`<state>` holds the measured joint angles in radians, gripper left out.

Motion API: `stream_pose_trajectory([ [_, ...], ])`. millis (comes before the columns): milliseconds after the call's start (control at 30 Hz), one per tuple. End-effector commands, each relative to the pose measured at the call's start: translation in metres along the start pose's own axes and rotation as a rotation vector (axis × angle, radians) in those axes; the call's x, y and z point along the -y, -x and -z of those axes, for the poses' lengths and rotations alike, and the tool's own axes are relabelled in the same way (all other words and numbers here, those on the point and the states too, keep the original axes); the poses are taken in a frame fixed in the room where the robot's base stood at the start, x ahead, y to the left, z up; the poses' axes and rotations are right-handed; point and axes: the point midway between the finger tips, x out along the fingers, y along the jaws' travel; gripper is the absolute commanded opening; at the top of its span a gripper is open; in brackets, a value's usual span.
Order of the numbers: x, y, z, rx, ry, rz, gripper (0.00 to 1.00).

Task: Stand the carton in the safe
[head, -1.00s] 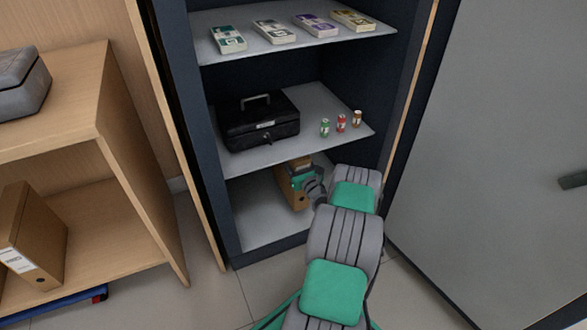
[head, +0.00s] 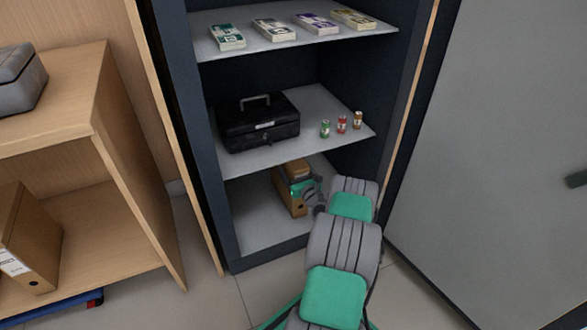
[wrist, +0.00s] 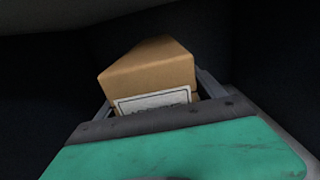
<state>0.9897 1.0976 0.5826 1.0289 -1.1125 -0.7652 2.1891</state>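The carton (wrist: 150,72) is a brown box with a white printed label, seen close up in the wrist view between my gripper's fingers (wrist: 158,100). In the head view the carton's top (head: 297,169) shows in the bottom compartment of the safe (head: 228,150), under the middle shelf. My gripper (head: 304,188) reaches into that compartment and is shut on the carton. I cannot tell whether the carton's base touches the safe floor.
The middle shelf above holds a black cash box (head: 258,124) and small coin rolls (head: 342,123). Banknote bundles (head: 274,30) lie on the top shelf.

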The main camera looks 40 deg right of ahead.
Motion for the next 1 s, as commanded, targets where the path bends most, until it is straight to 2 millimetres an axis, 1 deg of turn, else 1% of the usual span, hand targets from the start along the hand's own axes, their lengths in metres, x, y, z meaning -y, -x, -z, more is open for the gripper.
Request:
stream_pose_trajectory([
  [233, 0.0, 0.0, -0.001, 0.0, 0.0, 0.0, 0.82],
  [333, 0.001, 0.002, -0.005, 0.0, 0.0, 0.001, 0.82],
  [467, 0.001, 0.028, -0.007, -0.004, -0.005, 0.004, 0.82],
  [600, 0.002, 0.066, -0.008, -0.003, -0.005, 0.006, 0.82],
  [733, 0.001, 0.097, -0.007, -0.001, -0.005, 0.004, 0.82],
  [800, 0.001, 0.108, -0.006, -0.002, -0.003, 0.003, 0.82],
  [867, 0.001, 0.115, -0.005, -0.001, -0.002, 0.002, 0.82],
  [1000, 0.0, 0.121, -0.004, 0.0, -0.001, 0.0, 0.82],
])
